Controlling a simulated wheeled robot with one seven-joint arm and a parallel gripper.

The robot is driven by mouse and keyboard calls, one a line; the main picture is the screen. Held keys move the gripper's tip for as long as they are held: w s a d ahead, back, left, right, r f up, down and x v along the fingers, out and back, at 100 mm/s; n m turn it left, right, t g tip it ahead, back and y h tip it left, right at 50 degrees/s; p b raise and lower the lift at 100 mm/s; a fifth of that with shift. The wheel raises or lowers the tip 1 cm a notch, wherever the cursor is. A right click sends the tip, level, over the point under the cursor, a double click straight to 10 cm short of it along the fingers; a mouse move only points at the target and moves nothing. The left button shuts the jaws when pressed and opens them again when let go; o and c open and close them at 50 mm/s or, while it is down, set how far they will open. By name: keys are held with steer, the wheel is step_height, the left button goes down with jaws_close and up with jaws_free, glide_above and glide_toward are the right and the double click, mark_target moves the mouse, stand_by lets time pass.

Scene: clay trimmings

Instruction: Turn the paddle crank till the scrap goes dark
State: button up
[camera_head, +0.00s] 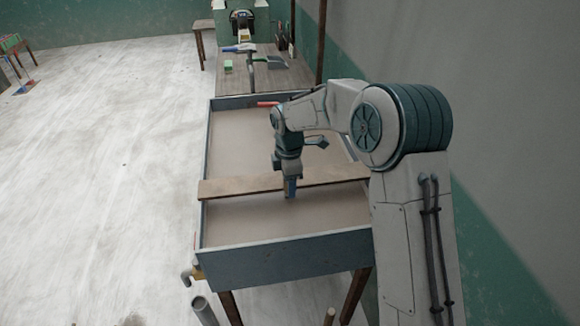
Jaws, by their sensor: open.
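A long grey trough (285,262) holds a flat, pale tan fill (255,222), which looks like the scrap; it shows no dark patch. A brown board (235,187) lies across the trough. My gripper (291,193) points down over the board's near edge; it is open, with nothing seen between its fingers. I cannot tell whether it touches the board or the fill. A short red bar (267,104) shows at the trough's far end, left of my arm. It may be the crank's grip. The paddle itself cannot be made out, and my arm covers part of the far right.
A wooden table (285,83) behind the trough bears a green block (228,66), a dustpan (271,62) and other tools. Pipes (203,309) stand at the near left corner.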

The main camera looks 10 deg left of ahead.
step_height(320, 180, up, 13)
steer(key=shift+r+b, duration=0.1)
steer(key=shift+b, duration=0.35)
steer(key=shift+d, duration=0.2)
steer(key=s+d+r+m+t, duration=0.2)
steer(key=s+d+r+m, duration=0.2)
steer(key=s+d+m, duration=0.85)
steer(key=s+d+f+m, duration=0.2)
steer(key=s+d+m, duration=0.3)
steer(key=s+d, duration=0.1)
steer(key=s+d+f+m+t, duration=0.1)
steer(key=s+d+f+m, duration=0.2)
steer(key=s, duration=0.6)
steer(key=d+m, duration=0.1)
steer(key=d, duration=0.1)
steer(key=shift+d+m, duration=0.35)
steer(key=shift+d, duration=0.05)
